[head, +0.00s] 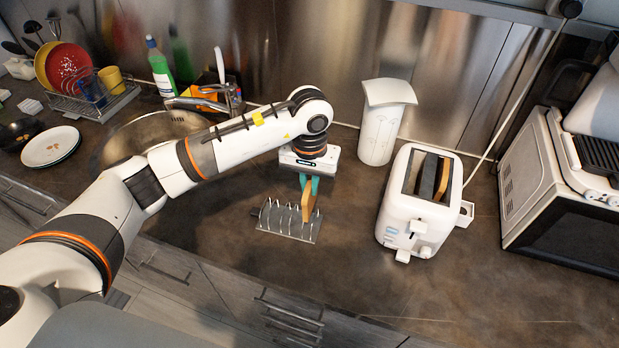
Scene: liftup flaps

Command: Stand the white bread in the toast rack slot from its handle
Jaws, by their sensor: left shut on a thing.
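My left gripper (308,184) points down over the right end of the toast rack, its teal fingers shut on a slice of bread. The bread (308,204) is tan-brown, seen nearly edge-on and upright. Its lower end overlaps the rightmost wires of the rack; I cannot tell whether it touches the rack or sits in a slot. The toast rack (283,232) is a grey metal base with several upright wire dividers, standing on the counter. Its other slots look empty. The bread's upper part is partly hidden by the fingers. My right gripper is not in view.
A white toaster (410,216) with a brown slice (443,180) in its top stands right of the rack. A white canister (380,135) is behind. A sink, plate (40,147) and dish rack lie left, an oven (565,190) far right. The counter in front is clear.

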